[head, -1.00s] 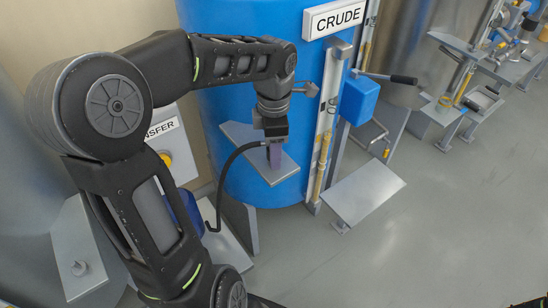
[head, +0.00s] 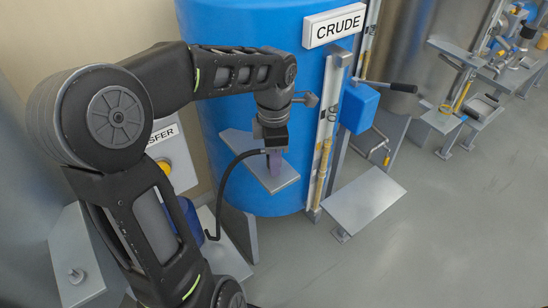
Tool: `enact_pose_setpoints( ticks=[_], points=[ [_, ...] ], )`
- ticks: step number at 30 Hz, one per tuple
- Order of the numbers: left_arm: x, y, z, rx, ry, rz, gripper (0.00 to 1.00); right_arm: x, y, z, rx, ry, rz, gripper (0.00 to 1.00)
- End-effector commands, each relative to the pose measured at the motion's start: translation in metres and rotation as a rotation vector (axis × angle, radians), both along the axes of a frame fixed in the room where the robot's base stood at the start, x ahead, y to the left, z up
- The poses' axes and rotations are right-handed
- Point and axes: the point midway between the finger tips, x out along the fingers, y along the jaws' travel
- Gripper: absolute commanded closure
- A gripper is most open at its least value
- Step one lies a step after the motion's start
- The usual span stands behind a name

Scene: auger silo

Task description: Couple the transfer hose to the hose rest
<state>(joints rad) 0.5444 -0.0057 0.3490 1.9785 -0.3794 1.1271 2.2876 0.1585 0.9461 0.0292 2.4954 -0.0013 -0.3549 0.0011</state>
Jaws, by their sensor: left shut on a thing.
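The black transfer hose (head: 226,184) curves up from low beside the blue tank to my left gripper (head: 275,158). I cannot tell whether the end touches the plate. No part is plainly marked as the hose rest; the jaws and hose end hide part of the plate. My right gripper is not in view.
The blue tank (head: 240,80) carries a CRUDE sign (head: 336,25). A blue box (head: 359,108) with a lever handle (head: 388,86) is to the right. A grey sloped plate (head: 364,200) stands low at right. A grey plate with a small stub (head: 76,274) is at lower left.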

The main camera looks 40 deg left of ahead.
Motion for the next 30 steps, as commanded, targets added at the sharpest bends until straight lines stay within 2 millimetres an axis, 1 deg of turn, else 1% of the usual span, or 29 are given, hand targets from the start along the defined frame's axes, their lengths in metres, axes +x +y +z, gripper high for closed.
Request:
enact_pose_setpoints(
  ticks=[10, 24, 30],
  points=[
    [0.000, 0.000, 0.001, 0.001, -0.001, 0.000, 1.00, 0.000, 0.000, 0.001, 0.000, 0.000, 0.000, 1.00],
    [0.000, 0.000, 0.011, 0.001, -0.001, 0.000, 1.00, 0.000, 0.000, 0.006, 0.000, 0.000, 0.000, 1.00],
    [0.000, 0.000, 0.012, 0.001, -0.001, 0.000, 1.00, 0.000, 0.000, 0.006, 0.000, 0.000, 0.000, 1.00]
  ],
)
